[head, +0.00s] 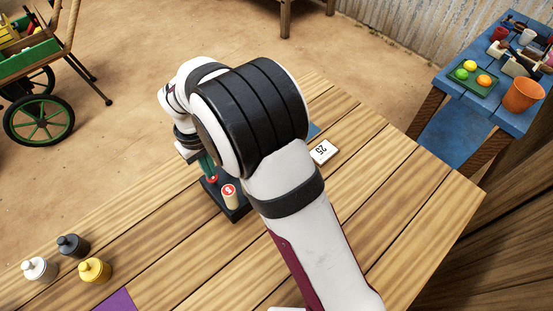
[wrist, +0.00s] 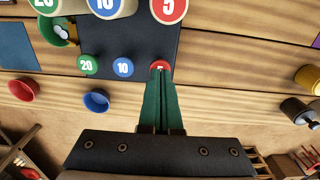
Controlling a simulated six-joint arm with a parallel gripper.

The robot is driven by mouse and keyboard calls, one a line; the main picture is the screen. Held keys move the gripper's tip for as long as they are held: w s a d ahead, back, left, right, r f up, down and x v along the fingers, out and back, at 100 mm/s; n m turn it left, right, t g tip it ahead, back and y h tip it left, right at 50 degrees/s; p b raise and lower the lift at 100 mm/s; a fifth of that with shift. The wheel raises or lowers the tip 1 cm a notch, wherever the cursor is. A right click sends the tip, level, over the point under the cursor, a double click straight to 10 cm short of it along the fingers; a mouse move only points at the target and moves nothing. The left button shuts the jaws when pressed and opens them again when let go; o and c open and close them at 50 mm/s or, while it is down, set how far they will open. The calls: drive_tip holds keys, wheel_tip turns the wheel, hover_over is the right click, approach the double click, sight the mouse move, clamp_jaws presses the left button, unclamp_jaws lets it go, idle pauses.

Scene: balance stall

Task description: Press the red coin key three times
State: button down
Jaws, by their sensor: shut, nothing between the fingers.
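The red coin key (wrist: 157,65) is a small round disc at the right end of a row on a dark base (wrist: 140,40). Beside it are the blue 10 key (wrist: 123,67) and the green 20 key (wrist: 88,64). My gripper (wrist: 160,72) is shut and empty, its green fingers together. In the wrist view its tips overlap the red key and cover part of it; I cannot tell whether they touch it. In the head view my gripper (head: 209,174) points down at the red key (head: 213,181), and my arm hides most of the base.
A cream coin tube marked red 5 (head: 230,196) stands close behind the keys. Red (wrist: 25,90), blue (wrist: 96,102) and green (wrist: 58,35) cups sit nearby. A 25 card (head: 323,151) lies on the table. White, black and yellow (head: 95,270) weights stand at the left.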

drive_tip(key=shift+f, duration=0.85)
drive_tip(key=shift+r, duration=1.3)
drive_tip(key=shift+f, duration=0.1)
